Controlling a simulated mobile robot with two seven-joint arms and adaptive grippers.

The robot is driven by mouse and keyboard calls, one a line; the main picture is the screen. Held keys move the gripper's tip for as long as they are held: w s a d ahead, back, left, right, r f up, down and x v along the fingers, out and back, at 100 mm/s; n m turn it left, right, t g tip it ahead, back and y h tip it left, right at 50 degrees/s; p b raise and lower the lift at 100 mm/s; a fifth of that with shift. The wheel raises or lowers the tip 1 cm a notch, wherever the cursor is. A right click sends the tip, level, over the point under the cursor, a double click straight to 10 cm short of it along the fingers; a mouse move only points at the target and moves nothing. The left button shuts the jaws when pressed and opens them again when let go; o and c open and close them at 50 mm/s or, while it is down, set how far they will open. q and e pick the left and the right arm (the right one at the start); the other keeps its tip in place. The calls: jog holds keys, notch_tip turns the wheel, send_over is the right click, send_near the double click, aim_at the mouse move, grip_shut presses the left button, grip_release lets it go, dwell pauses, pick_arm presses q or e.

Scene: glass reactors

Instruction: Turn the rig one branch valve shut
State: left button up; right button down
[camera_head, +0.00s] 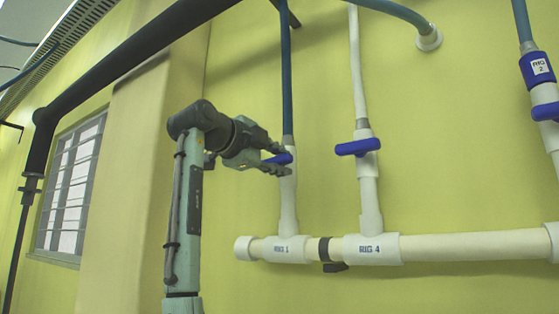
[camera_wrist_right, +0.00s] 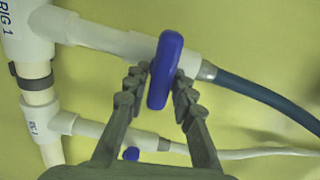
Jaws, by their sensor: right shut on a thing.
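The rig one branch valve has a blue handle (camera_head: 284,158) on a white vertical branch pipe (camera_head: 288,205), above the tee marked "RIG 1" (camera_head: 280,249). My right gripper (camera_head: 276,160) comes from the left and has its fingers around this handle. In the right wrist view the blue handle (camera_wrist_right: 166,70) stands between the two fingers of the right gripper (camera_wrist_right: 160,92), which is shut on it. In the head view the fingers hide part of the handle. My left gripper is in neither view.
To the right, a second blue handle (camera_head: 357,147) sits on the branch above the tee marked "RIG 4" (camera_head: 371,249). Another blue valve marked "RIG 2" (camera_head: 537,68) is at the right edge. A thick dark pipe (camera_head: 110,62) crosses the upper left.

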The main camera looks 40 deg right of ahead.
jog(key=shift+f+m, duration=0.1)
jog(key=shift+m, duration=0.4)
jog(key=c, duration=1.4)
grip_release()
jog(key=shift+a, duration=0.1)
jog(key=v, duration=1.2)
